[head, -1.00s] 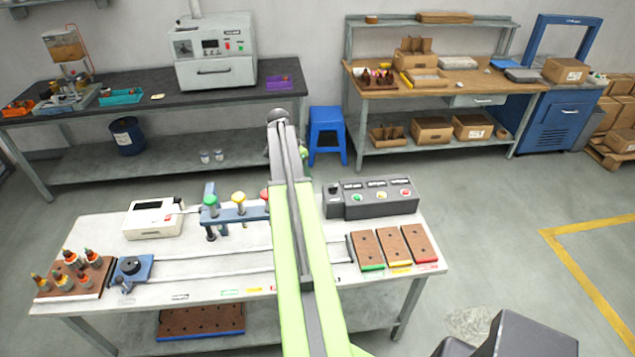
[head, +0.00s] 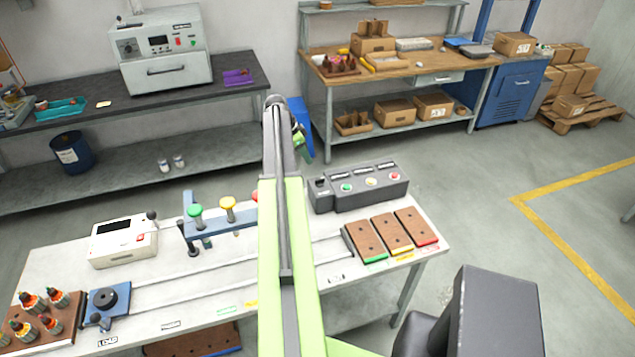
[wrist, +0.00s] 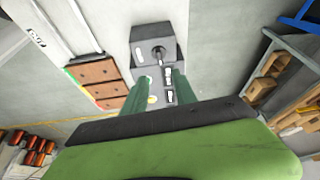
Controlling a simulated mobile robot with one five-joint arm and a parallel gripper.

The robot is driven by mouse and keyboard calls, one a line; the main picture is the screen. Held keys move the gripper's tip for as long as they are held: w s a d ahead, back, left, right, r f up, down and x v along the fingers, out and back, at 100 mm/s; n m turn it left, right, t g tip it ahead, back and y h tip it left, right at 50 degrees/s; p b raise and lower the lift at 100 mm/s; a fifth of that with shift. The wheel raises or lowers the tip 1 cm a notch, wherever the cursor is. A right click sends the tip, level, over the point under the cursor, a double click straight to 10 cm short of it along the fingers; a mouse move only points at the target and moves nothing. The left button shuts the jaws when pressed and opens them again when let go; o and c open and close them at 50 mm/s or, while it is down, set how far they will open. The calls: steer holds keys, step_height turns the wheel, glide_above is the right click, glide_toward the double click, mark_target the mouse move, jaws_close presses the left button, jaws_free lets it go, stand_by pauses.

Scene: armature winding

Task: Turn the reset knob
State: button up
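The reset knob looks to be the black knob (head: 320,182) on the left end of the dark grey control box (head: 350,203). The box has green, yellow and red buttons and stands at the back right of the white table. In the wrist view the knob (wrist: 158,53) shows ahead of the fingertips, on the box (wrist: 150,33). My gripper (wrist: 163,80) is open and empty, its two green fingers apart, and the knob is not between them. In the head view only part of my gripper (head: 303,145) shows, beyond the box's back left corner.
Brown boards (head: 366,240) with green, yellow and red edges lie right of my arm, in front of the box. A blue stand (head: 218,222) with coloured knobs is left of my arm. A blue stool (head: 297,112) stands behind. Open floor lies right of the table.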

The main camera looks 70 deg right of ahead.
mark_target(319, 179)
steer(key=b+x, duration=1.1)
steer(key=x, duration=0.3)
steer(key=shift+f+b, duration=0.1)
steer(key=shift+b, duration=0.2)
jaws_close()
